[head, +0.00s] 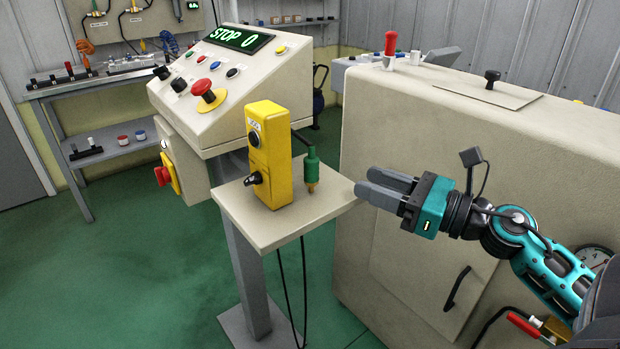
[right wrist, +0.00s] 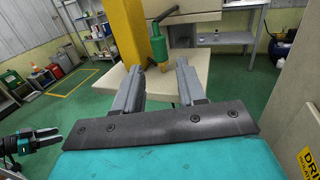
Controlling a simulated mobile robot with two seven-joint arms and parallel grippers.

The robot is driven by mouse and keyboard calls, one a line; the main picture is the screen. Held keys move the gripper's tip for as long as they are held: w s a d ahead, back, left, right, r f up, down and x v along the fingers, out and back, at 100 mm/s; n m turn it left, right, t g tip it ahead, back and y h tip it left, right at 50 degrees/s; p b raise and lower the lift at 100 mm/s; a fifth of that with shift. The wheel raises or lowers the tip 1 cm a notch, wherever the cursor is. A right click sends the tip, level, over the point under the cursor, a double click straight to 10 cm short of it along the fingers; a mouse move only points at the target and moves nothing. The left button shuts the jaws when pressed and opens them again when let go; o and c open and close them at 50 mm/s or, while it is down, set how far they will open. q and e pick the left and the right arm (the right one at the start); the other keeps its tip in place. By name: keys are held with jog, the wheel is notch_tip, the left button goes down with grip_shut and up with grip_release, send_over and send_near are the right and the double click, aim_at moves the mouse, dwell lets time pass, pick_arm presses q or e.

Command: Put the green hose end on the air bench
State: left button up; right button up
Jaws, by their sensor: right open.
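A green piece with a brass tip (head: 311,170) hangs upright from a dark arm beside the yellow control box; I cannot tell for sure that it is the hose end. It also shows in the right wrist view (right wrist: 158,45), ahead of and between the fingertips. My right gripper (head: 363,181) is open and empty, apart from it at the right edge of the small beige shelf. A bench (head: 95,78) at the back left has coiled hoses above it and may be the air bench. My left gripper (right wrist: 58,134) shows small at the left of the right wrist view; its jaws are unclear.
The yellow control box (head: 270,160) stands on the beige shelf (head: 265,229). A sloped console (head: 215,100) with buttons and a STOP display is behind it. A large beige cabinet (head: 400,240) is close to my right arm. The green floor at the left is clear.

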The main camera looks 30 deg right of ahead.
aim_at(318, 167)
jog(key=shift+g+y, duration=0.4)
jog(key=x, duration=0.4)
jog(key=p+x, duration=0.1)
jog(key=x, duration=0.1)
jog(key=shift+w+d+r, duration=0.1)
jog(key=shift+w+r, duration=0.1)
jog(key=shift+r, duration=0.1)
jog(key=shift+f+p+x, duration=0.2)
jog(key=shift+p+x, duration=0.1)
jog(key=shift+x, duration=1.2)
jog(key=shift+f+p+x, duration=0.2)
jog(key=shift+p+x, duration=0.1)
jog(key=shift+x, duration=1.2)
grip_shut()
